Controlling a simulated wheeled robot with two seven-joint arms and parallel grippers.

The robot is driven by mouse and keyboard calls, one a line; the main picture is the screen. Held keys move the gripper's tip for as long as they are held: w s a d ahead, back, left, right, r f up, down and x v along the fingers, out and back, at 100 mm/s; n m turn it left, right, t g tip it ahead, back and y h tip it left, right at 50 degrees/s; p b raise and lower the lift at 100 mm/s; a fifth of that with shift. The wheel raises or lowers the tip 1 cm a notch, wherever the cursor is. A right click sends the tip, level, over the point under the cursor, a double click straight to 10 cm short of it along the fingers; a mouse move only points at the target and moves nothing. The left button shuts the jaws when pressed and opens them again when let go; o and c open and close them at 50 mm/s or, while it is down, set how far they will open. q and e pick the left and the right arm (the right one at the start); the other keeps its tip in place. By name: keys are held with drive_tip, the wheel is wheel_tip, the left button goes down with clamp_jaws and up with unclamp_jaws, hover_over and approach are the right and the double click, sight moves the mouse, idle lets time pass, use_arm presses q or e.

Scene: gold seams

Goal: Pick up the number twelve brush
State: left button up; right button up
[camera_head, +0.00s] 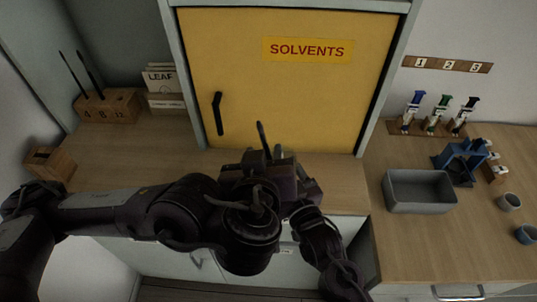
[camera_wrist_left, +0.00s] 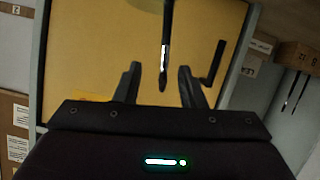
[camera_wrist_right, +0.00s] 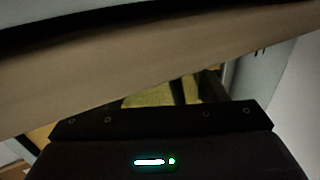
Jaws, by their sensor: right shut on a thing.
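The wooden brush block (camera_head: 108,108) marked 4, 8 and 12 stands at the back left, with thin brushes upright in its 4 and 8 places and none over 12. A dark brush (camera_head: 262,136), apparently the number twelve, stands upright at mid-picture above my grippers. In the left wrist view the brush (camera_wrist_left: 164,56) shows its bright ferrule and dark tip between the apart fingers of my left gripper (camera_wrist_left: 160,85), with gaps on both sides. My right gripper (camera_wrist_right: 190,95) is shut on the brush; its fingertips and grip point are mostly hidden.
The yellow SOLVENTS cabinet (camera_head: 240,85) stands close behind my grippers. A small wooden block (camera_head: 50,165) sits at the left edge. A grey tray (camera_head: 418,190), a blue stand (camera_head: 460,160) and small cups are on the right counter. The left counter (camera_head: 130,155) is mostly clear.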

sight(263, 141)
use_arm(q)
drive_tip(key=x, duration=0.3)
drive_tip(key=shift+w+f, duration=0.15)
drive_tip(key=shift+w, duration=0.2)
drive_tip(key=shift+a+x, duration=0.15)
drive_tip(key=shift+x, duration=1.2)
drive_tip(key=shift+a+x, duration=0.15)
drive_tip(key=shift+x, duration=1.25)
drive_tip(key=shift+c, duration=0.2)
drive_tip(key=shift+s, duration=0.1)
clamp_jaws()
